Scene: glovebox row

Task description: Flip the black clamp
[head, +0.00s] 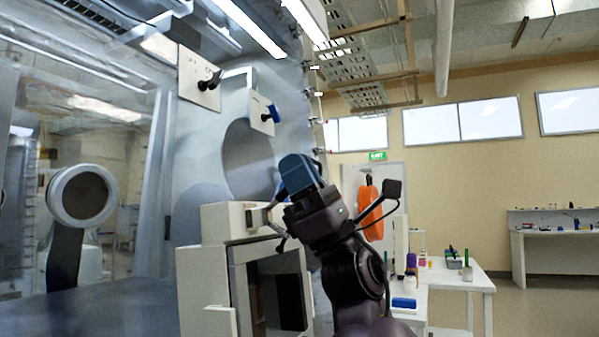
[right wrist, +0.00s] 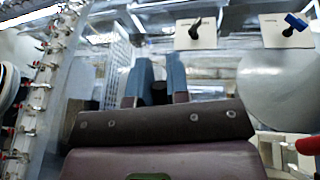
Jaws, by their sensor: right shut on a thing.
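The black clamp (head: 208,83) sits on a pale square plate high on the glovebox front. It also shows at the top of the right wrist view (right wrist: 195,27), beyond the fingers and apart from them. My right gripper (head: 296,172) is below and to the right of the clamp in the head view, its blue fingers pointing up. In the right wrist view the gripper (right wrist: 160,72) has its fingers close together on a small dark thing (right wrist: 159,92), which I cannot make out. My left gripper is not in view.
A blue clamp (head: 273,112) on a similar plate (head: 261,124) is right of the black one. A pale box with a dark opening (head: 282,290) stands below my right gripper. A white table (head: 466,279) with small items is at the right; open floor lies beyond.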

